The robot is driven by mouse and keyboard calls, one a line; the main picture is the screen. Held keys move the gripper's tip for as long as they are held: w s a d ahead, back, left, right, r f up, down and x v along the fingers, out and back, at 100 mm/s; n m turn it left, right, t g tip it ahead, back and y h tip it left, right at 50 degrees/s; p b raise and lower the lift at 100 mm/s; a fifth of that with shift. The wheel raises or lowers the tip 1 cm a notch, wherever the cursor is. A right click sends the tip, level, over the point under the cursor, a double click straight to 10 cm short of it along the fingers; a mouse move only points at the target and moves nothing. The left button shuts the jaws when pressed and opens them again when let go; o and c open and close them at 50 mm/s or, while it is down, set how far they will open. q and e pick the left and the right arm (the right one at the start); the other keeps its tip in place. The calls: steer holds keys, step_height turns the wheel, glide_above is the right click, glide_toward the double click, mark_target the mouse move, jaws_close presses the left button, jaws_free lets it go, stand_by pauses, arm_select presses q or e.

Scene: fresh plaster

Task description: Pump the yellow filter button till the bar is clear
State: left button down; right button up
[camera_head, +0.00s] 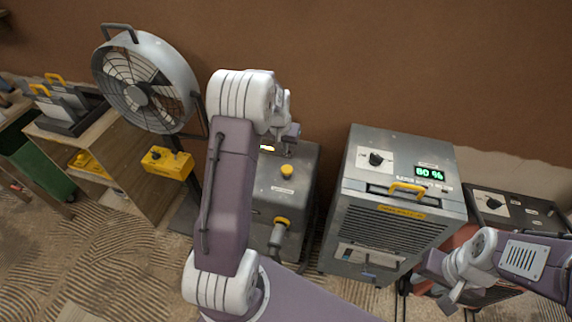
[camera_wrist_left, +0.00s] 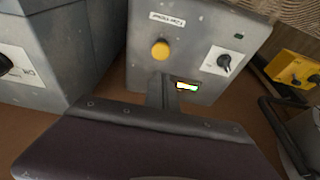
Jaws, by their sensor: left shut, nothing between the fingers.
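The yellow filter button (camera_head: 287,171) is a round knob on top of a grey box behind my left arm. It also shows in the left wrist view (camera_wrist_left: 160,50), below a small label. The bar (camera_wrist_left: 187,87) is a small lit strip on the same panel, mostly white-yellow with a green edge. In the head view the bar (camera_head: 267,148) is partly hidden by my arm. My left gripper (camera_head: 289,152) is shut and empty over the panel, apart from the button in the picture; its height is unclear. My right gripper (camera_head: 450,299) is low at the right, its fingers unclear.
A large fan (camera_head: 145,85) and yellow box (camera_head: 167,162) stand left. A black dial (camera_wrist_left: 223,62) is on the panel. A hose with a yellow collar (camera_head: 281,222) joins the box's front.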

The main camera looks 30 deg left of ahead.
mark_target(286, 171)
arm_select(q)
steer(key=x, duration=0.4)
steer(key=s+x, duration=0.1)
steer(key=x, duration=0.3)
steer(key=p+x, duration=0.1)
steer(key=x, duration=0.3)
steer(key=shift+d+f, duration=0.15)
steer(key=shift+f, duration=0.4)
step_height(286, 171, down, 3)
steer(key=shift+s+b, duration=0.1)
steer(key=shift+b, duration=1.15)
steer(key=shift+s+d+r, duration=0.1)
steer(key=shift+s+r, duration=0.05)
steer(key=shift+r, duration=0.05)
steer(key=shift+f, duration=0.1)
